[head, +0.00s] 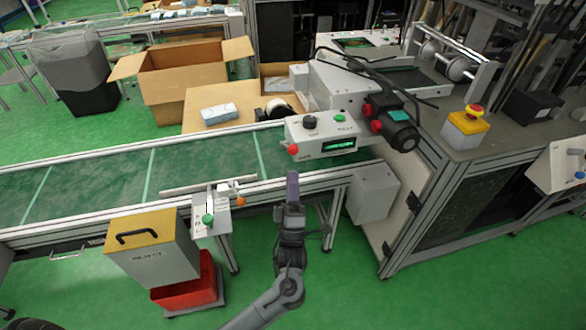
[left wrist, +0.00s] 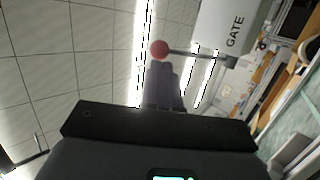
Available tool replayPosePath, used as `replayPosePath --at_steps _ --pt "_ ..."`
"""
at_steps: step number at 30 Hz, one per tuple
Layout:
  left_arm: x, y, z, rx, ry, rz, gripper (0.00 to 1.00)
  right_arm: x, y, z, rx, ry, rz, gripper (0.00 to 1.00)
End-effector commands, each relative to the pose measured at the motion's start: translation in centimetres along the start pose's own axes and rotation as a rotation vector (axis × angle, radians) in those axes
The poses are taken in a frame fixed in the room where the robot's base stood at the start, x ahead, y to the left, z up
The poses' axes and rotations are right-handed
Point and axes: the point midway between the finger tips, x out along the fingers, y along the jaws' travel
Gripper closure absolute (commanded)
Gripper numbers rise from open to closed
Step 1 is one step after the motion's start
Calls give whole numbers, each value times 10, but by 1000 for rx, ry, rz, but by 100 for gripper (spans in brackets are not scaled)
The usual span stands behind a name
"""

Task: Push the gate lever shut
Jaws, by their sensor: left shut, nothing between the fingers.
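The gate lever is a red ball on a thin rod. In the left wrist view the ball (left wrist: 158,48) stands out beside a light box marked GATE (left wrist: 233,32). In the head view the red ball (head: 292,149) is at the left front side of the white control box (head: 338,136). My left gripper (head: 292,176) is shut and empty, its fingers pointing up just below the ball in the head picture. Its fingers also show in the left wrist view (left wrist: 164,88), with the ball beside their tips. I cannot tell whether they touch. My right gripper is not in view.
A green conveyor (head: 95,180) runs behind my left gripper. A small post box with a green button (head: 208,218) and an orange ball (head: 240,201) stands left of it. A yellow-topped reject bin (head: 150,245) is lower left. An emergency stop (head: 467,122) is at right.

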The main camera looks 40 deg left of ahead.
Motion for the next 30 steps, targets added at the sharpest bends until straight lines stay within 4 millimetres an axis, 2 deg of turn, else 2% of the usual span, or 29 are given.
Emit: replayPosePath --at_steps 3,9,24,30 --pt "16 0 0 0 0 4 100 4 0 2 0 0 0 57" --pt "32 0 1 0 -2 1 100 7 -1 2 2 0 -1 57" --pt "37 0 0 0 -1 -1 100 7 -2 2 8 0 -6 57" --pt "43 5 -2 -5 2 -31 100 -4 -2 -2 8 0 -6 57"
